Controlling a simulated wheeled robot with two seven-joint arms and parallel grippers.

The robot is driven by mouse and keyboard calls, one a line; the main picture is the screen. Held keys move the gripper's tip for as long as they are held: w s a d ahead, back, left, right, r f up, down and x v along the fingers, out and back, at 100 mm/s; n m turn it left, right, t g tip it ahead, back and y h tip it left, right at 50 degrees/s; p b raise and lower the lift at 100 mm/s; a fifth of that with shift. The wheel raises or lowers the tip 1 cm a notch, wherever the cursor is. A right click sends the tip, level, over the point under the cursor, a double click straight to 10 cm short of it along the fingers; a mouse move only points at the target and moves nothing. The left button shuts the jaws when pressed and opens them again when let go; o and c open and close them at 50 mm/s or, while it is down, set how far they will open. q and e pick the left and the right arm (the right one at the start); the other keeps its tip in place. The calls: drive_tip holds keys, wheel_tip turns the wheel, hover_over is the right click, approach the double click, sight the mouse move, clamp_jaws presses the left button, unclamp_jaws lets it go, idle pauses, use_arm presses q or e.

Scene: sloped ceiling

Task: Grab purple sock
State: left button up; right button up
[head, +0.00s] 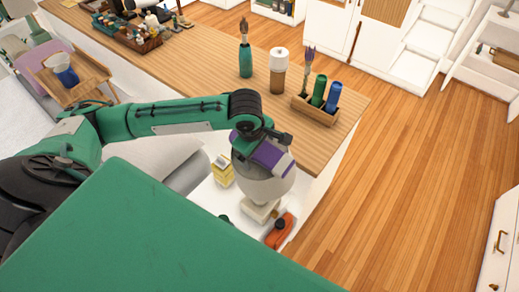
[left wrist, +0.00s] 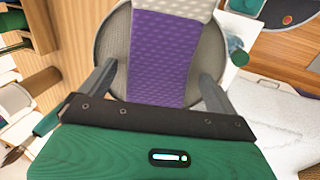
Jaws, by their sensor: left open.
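The purple sock (head: 270,155) with a pale end lies draped over the top of a round grey lampshade (head: 262,184). In the left wrist view the sock (left wrist: 160,50) runs up the middle of the picture, across the grey shade (left wrist: 208,47). My left gripper (head: 256,140) is above the shade, at the sock. In the left wrist view its two grey fingers (left wrist: 158,80) stand apart, one on each side of the sock, with visible gaps. I cannot tell the exact height between fingertips and cloth. My right gripper is not in view.
The lamp's pale base (head: 262,211) stands on a white surface beside a yellow carton (head: 222,171) and an orange-red item (head: 279,231). Behind is a long wooden counter (head: 200,62) with bottles and a wooden caddy (head: 315,110). Open wooden floor (head: 420,170) lies to the right.

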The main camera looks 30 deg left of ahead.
use_arm(q)
drive_tip(key=c, duration=1)
drive_tip(key=shift+c, duration=0.2)
